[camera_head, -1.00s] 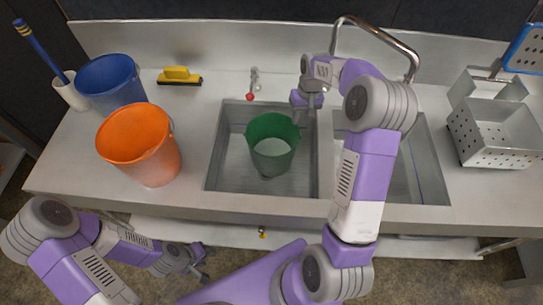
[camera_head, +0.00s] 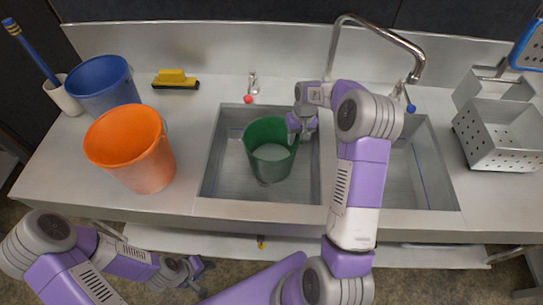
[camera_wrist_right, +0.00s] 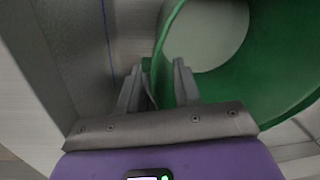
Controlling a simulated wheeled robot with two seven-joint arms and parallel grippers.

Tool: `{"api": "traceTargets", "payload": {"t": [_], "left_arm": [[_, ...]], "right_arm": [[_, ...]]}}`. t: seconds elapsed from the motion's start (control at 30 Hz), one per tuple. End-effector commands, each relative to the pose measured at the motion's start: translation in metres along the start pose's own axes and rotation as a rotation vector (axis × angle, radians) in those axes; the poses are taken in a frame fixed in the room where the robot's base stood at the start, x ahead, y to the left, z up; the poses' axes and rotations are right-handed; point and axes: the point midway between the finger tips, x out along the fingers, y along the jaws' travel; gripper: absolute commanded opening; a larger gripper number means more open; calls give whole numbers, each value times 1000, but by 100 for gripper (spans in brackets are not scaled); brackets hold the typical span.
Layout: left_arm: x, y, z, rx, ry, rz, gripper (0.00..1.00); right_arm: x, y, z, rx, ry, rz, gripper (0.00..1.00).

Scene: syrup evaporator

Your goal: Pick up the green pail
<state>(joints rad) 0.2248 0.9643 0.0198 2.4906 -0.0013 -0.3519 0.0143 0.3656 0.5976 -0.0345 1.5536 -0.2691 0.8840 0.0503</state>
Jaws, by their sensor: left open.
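The green pail (camera_head: 270,150) stands upright in the left sink basin (camera_head: 212,185), with a pale bottom inside. My right gripper (camera_head: 302,128) is at the right side of its rim, pointing down. In the right wrist view, the green pail (camera_wrist_right: 225,70) fills the upper right. There my right gripper's fingers (camera_wrist_right: 158,75) are a little apart, with the pail's rim and wall running between them. I cannot tell whether they press on it. My left gripper (camera_head: 198,275) is open and empty, low in front of the counter, away from the pail.
An orange pail (camera_head: 130,150) and a blue pail (camera_head: 103,88) stand on the counter at left, beside a brush in a white holder (camera_head: 62,97). A faucet (camera_head: 380,32) arches over the right basin. Perforated metal baskets (camera_head: 500,135) stand at right.

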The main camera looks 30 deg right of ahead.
Motion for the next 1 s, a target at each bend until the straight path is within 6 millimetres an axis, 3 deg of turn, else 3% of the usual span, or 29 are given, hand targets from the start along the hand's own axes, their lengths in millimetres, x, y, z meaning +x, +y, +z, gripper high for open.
{"api": "traceTargets", "payload": {"t": [0.13, 0.37, 1.0], "left_arm": [[-1, 0, 0, 0, 0, 0, 43], [-1, 0, 0, 0, 0, 0, 43], [-1, 0, 0, 0, 0, 0, 43]], "right_arm": [[-1, 0, 0, 0, 1, 0, 33], [-2, 0, 0, 1, 1, 0, 0], [-2, 0, 0, 1, 2, 1, 0]]}}
